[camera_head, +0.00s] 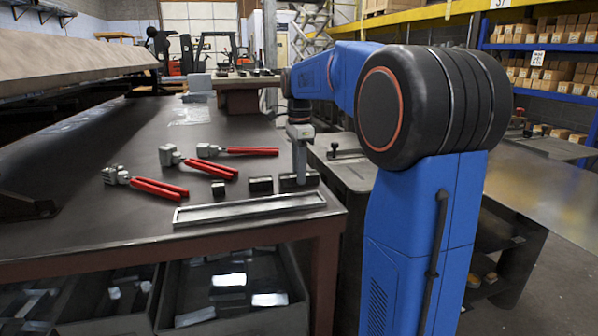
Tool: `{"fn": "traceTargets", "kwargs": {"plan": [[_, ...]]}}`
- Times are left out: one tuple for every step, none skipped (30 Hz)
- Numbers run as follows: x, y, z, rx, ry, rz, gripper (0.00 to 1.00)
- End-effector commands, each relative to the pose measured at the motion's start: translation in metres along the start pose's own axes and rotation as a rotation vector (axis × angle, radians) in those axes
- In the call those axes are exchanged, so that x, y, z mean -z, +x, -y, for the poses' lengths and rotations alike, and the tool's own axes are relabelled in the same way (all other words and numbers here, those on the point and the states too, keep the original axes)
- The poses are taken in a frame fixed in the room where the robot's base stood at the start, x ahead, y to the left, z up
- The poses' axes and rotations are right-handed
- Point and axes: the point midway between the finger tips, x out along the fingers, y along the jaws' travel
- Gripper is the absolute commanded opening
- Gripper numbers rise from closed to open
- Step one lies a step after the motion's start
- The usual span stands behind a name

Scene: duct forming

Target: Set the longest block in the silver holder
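The silver holder (250,208) is a long, shallow, empty tray near the table's front right edge. Behind it several dark blocks stand in a row: a small one (218,188), a middle one (261,186) and the longest one (288,182) at the right end. My gripper (300,172) points straight down over the longest block, with its fingertips at the block's middle. The fingers are seen edge-on, so I cannot tell whether they are open or closed on it. The longest block appears to rest on the table.
Red-handled pliers-like tools (155,188) lie on the dark table (110,230), left of and behind the blocks. Bins with metal pieces (228,290) are under the table. The table's front left is clear.

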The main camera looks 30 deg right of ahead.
Motion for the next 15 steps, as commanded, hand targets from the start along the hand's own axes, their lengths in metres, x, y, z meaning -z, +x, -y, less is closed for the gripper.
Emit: {"fn": "traceTargets", "kwargs": {"plan": [[0.0, 0.0, 0.0, 0.0, 0.0, 0.0, 0.0], [0.0, 0.0, 0.0, 0.0, 0.0, 0.0, 0.0], [0.0, 0.0, 0.0, 0.0, 0.0, 0.0, 0.0], [0.0, 0.0, 0.0, 0.0, 0.0, 0.0, 0.0], [0.0, -0.001, 0.0, 0.002, 0.0, 0.0, 0.0], [0.0, -0.001, 0.0, 0.002, 0.0, 0.0, 0.0], [0.0, -0.002, 0.0, 0.002, 0.0, 0.0, 0.0], [0.0, -0.003, 0.0, 0.002, 0.0, 0.0, 0.0], [0.0, -0.005, 0.0, 0.002, 0.0, 0.0, 0.0], [0.0, -0.008, 0.0, 0.002, 0.0, 0.0, 0.0], [0.0, -0.01, 0.001, 0.002, 0.0, 0.0, 0.0], [0.0, -0.013, 0.001, 0.003, 0.0, 0.0, 0.0], [0.0, -0.016, 0.001, 0.003, 0.0, 0.0, 0.0], [0.0, -0.019, 0.001, 0.003, 0.0, 0.0, 0.0], [0.0, -0.023, 0.001, 0.003, 0.0, 0.0, 0.0]]}}
